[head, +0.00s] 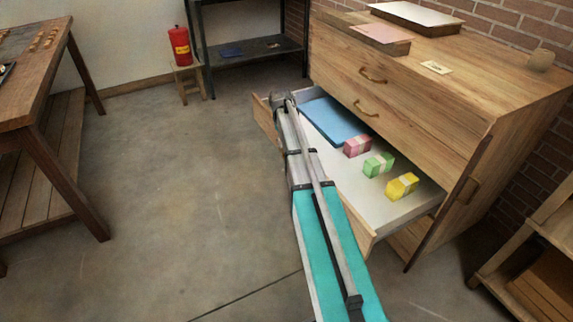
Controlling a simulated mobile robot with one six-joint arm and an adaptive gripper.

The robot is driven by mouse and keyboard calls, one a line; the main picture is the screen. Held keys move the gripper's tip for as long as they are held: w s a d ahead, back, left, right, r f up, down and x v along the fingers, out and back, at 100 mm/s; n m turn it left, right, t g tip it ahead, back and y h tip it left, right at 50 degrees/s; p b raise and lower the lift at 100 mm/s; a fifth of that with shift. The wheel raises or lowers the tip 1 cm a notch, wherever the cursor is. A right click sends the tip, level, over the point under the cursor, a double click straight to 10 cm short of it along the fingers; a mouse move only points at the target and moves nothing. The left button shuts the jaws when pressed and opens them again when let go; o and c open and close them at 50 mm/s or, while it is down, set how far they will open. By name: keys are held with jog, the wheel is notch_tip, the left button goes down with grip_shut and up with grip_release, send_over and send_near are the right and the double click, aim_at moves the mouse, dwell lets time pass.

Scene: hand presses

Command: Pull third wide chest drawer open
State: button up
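The wooden chest (440,110) stands at the right. Its third wide drawer (408,207) is pulled well out, below two shut drawers with brass handles. Inside lie a blue folder (333,122), a pink block (357,146), a green block (379,164) and a yellow block (402,186). My grey and teal arm runs up from the bottom across the drawer's front board (264,122) and hides its middle. My gripper (284,102) is at the arm's far end, by the front board. Its fingers and the drawer's handle cannot be made out, so I cannot tell whether they touch.
Papers and boxes lie on the chest top. A handled panel (452,203) is at the chest's right side. A wooden shelf (535,235) stands lower right, a workbench (35,75) left, and a red extinguisher (180,46) on a stool at the back. The floor (190,170) left of the drawer is clear.

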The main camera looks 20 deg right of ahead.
jog(key=shift+w+d+f+b, duration=0.1)
jog(key=shift+d+f+b, duration=0.05)
jog(key=shift+f+b, duration=1.55)
jog(key=shift+s+d+f+b, duration=0.1)
jog(key=shift+d+f+b, duration=0.05)
jog(key=shift+f+b, duration=1.5)
jog(key=shift+w+d+f+b, duration=0.1)
jog(key=shift+d+f+b, duration=0.05)
jog(key=shift+f+b, duration=1.55)
jog(key=shift+f, duration=0.15)
grip_shut()
jog(key=shift+a, duration=0.15)
